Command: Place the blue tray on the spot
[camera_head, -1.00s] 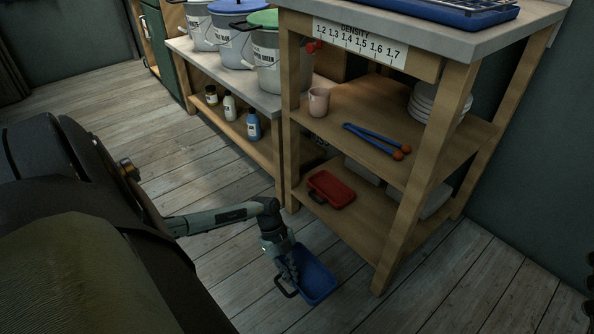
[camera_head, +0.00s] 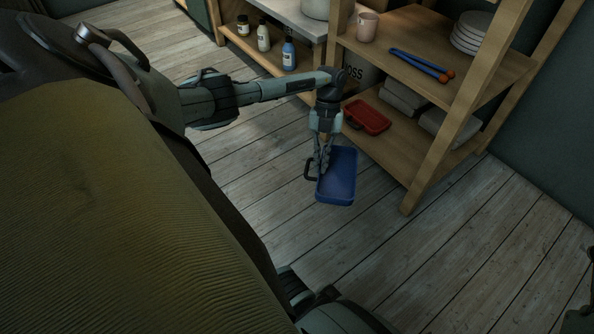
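The blue tray (camera_head: 340,183) is a shallow rectangular tray with a dark loop handle (camera_head: 310,170) at its left side. It is in front of the wooden shelf unit, over the plank floor. My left gripper (camera_head: 322,165) points down at the tray's upper left side and is shut on it, hiding part of the rim. Whether the tray clears the floor is hard to tell. A red tray (camera_head: 368,116) of similar shape lies on the bottom shelf (camera_head: 398,150). No marked spot can be made out.
A shelf post (camera_head: 462,115) stands right of the blue tray. The middle shelf (camera_head: 408,43) holds a pink cup (camera_head: 367,26), blue tongs (camera_head: 420,66) and stacked plates (camera_head: 470,33). Grey-white items lie behind the red tray. The floor in front is clear.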

